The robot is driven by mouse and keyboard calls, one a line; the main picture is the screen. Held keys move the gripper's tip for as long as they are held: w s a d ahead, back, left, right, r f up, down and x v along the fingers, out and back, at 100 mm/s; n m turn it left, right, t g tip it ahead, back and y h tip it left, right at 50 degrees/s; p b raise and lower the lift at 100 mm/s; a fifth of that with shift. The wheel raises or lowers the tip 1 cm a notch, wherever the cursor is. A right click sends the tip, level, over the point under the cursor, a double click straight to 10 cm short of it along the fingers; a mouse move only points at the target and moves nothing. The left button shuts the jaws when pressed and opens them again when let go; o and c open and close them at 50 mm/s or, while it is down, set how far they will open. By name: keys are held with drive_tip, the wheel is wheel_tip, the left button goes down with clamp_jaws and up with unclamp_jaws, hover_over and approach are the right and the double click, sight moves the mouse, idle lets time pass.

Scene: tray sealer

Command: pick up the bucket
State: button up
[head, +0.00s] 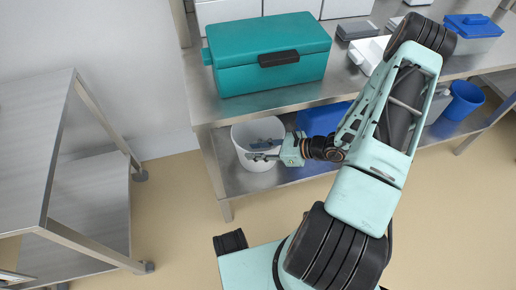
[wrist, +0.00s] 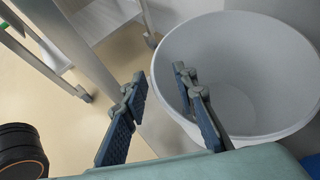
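A white, empty bucket (head: 241,136) stands upright on the lower shelf of the metal table. Its wide round mouth fills the right of the wrist view (wrist: 255,75). My gripper (head: 260,150) is over the bucket's mouth in the head view. In the wrist view my gripper (wrist: 158,76) is open, with nothing held between its fingers. One finger overlaps the bucket's inside and the other shows left of the rim, so the near-left rim runs between them in the picture. I cannot tell whether either finger touches the wall.
A teal box (head: 268,72) with a dark latch sits on the table top (head: 216,112) above. A blue box (head: 322,117) is right of the bucket on the shelf, and a blue bin (head: 464,100) farther right. A metal cart (head: 42,140) stands left, with open floor between.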

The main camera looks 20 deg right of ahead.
drive_tip(key=x, duration=0.2)
drive_tip(key=shift+w+a+f, duration=0.1)
drive_tip(key=shift+a+f, duration=0.05)
drive_tip(key=shift+a, duration=0.05)
clamp_jaws()
